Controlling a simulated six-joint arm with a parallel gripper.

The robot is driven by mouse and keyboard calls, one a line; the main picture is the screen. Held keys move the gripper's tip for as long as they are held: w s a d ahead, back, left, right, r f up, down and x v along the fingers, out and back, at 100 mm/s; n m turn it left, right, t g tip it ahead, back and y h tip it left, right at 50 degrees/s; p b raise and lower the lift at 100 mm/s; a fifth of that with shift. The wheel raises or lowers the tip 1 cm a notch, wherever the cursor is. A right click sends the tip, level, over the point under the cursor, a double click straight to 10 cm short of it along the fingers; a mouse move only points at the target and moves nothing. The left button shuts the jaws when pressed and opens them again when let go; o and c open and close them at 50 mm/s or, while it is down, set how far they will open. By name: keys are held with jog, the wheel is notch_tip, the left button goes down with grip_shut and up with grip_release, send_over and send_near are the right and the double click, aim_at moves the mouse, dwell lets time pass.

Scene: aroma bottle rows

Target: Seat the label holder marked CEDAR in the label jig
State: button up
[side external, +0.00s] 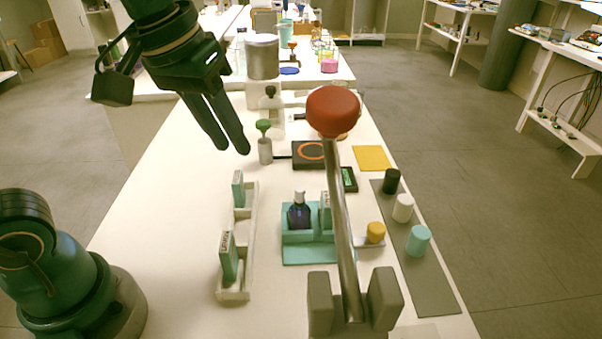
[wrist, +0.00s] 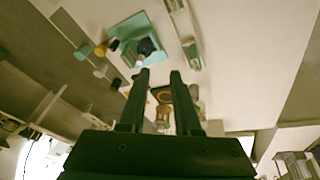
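My gripper (side external: 233,150) hangs above the left part of the bench, empty. In the wrist view its two fingers (wrist: 160,74) are apart with nothing between them. Two upright teal label holders stand in a white rack: a near one (side external: 229,258) with a pale lettered face, and a far one (side external: 238,190). Their lettering is too small to read for sure. Right of the rack is a teal jig (side external: 308,254) with a dark purple bottle (side external: 299,216) in it. Another teal upright piece (side external: 326,212) is partly hidden behind a metal rod. The jig (wrist: 128,26) also shows in the wrist view.
The white rack (side external: 233,296) lies left of the jig. A red-knobbed metal rod (side external: 346,230) rises in the foreground. Black, white and teal caps stand on a grey mat (side external: 433,291); a yellow cap (side external: 376,231) is beside it. A green-topped post (side external: 265,150) stands farther back.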

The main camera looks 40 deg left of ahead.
jog(key=s+a+f+m+t, duration=0.1)
jog(key=s+a+f+m, duration=0.1)
jog(key=s, duration=0.6)
notch_tip(320, 180, down, 3)
jog(key=shift+r+m+t, duration=0.2)
jog(key=shift+m+t, duration=0.2)
jog(key=shift+m, duration=0.1)
